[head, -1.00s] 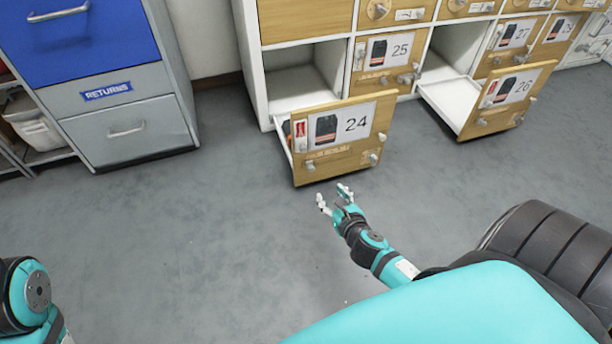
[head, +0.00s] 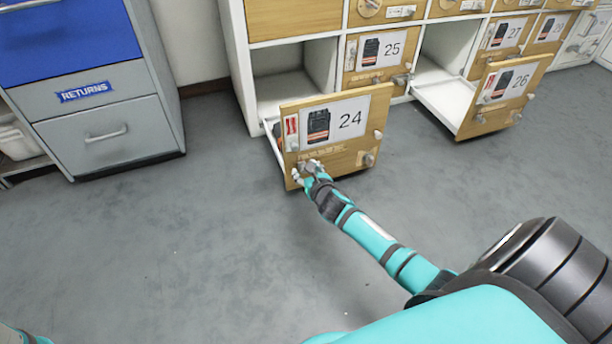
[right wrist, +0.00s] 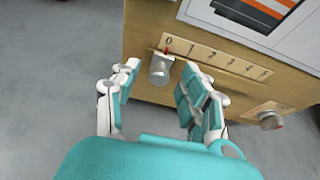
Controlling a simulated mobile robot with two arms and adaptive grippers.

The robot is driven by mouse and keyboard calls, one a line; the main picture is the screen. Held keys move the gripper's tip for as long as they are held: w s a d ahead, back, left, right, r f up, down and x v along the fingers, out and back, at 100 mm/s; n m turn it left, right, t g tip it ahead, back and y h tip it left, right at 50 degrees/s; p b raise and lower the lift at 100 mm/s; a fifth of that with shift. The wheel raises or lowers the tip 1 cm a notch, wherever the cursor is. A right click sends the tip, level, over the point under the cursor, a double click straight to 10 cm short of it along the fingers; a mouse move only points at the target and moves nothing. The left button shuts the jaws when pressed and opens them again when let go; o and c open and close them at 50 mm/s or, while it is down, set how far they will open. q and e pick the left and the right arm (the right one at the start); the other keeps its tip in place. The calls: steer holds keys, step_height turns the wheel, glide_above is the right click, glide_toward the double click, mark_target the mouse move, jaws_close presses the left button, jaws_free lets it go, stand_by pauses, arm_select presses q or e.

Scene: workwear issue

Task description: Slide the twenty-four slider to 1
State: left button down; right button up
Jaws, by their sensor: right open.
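Drawer 24 (head: 345,155) stands pulled out of the cabinet, with a wooden front and a picture card. In the right wrist view, its slider (right wrist: 161,68) is a grey metal knob with a red mark at 0, at the left end of a numbered scale (right wrist: 215,58). The 1 lies just right of it. My right gripper (right wrist: 158,88) is open, with one finger on each side of the knob; I cannot tell whether they touch it. In the head view the right gripper (head: 308,172) is at the drawer's lower left and partly hides the knob. My left gripper is not in view.
A second knob (right wrist: 270,116) sits at the drawer front's lower right. Drawer 26 (head: 505,95) also stands open to the right. A grey and blue returns cabinet (head: 105,125) stands at the left. The floor (head: 180,240) in front is clear.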

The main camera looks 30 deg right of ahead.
jaws_close()
stand_by(0.3)
